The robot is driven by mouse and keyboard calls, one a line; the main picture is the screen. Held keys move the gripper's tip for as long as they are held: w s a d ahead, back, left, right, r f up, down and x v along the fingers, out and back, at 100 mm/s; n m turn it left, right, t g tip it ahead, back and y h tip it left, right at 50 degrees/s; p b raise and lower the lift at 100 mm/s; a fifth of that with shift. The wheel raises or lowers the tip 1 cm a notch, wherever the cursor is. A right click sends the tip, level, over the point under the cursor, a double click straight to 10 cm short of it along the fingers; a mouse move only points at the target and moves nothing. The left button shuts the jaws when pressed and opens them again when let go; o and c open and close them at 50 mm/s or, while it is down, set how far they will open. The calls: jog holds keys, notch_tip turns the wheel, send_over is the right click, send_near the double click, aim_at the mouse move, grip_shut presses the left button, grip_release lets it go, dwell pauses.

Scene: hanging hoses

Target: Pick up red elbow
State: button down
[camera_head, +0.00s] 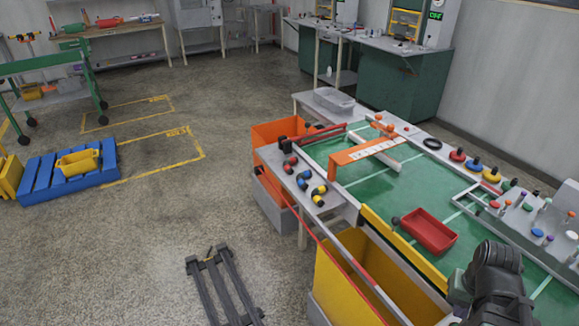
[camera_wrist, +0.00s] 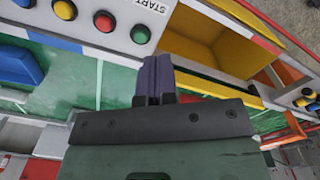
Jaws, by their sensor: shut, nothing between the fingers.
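Several elbow pieces lie in a row on the grey left ledge of the workbench in the head view. The one at the far end, red and dark (camera_head: 290,162), looks like the red elbow. A dark piece (camera_head: 303,180) and a yellow and black piece (camera_head: 319,195) lie nearer. My gripper (camera_wrist: 155,72) shows in the wrist view with its two purple-grey fingers together and nothing between them. It is over the bench's button panel side, well away from the elbows. In the wrist view, small yellow and dark pieces (camera_wrist: 308,98) show at the right edge; the red elbow is not clear there.
A red tray (camera_head: 429,232) sits on the green bench top. An orange bar (camera_head: 362,151) spans the far part. A yellow bin (camera_head: 345,280) and orange bins (camera_head: 278,131) stand along the left side.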

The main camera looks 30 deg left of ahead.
jog(key=c, duration=1.8)
grip_release()
jog(key=o, duration=1.8)
